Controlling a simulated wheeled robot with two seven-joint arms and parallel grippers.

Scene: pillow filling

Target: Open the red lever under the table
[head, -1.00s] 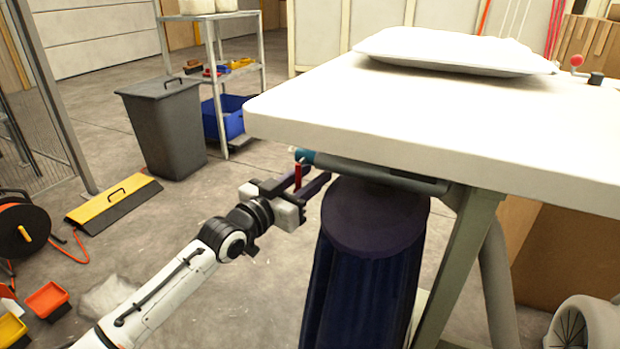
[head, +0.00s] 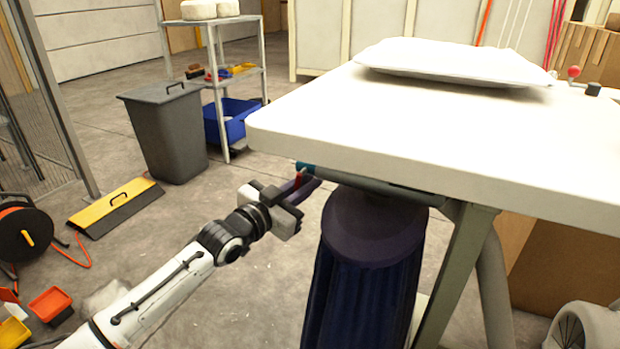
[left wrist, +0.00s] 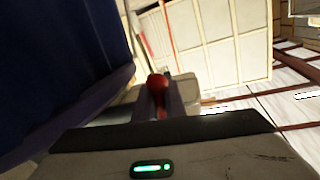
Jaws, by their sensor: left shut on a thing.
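The red lever (head: 298,181) sits under the near left corner of the white table (head: 400,125), by a teal fitting (head: 305,166) on the pipe under the tabletop. My left gripper (head: 299,188) is shut on the red lever. In the left wrist view the lever's round red knob (left wrist: 158,82) shows between the fingers, with its shaft partly hidden. A dark blue fabric bag (head: 362,275) hangs below the table, just right of the gripper. My right gripper is not in view.
A white pillow (head: 455,60) lies on the tabletop. A table leg (head: 455,275) stands right of the bag. A grey bin (head: 167,130), a shelf and a yellow-black floor piece (head: 115,207) stand back left. The floor around my left arm is mostly open.

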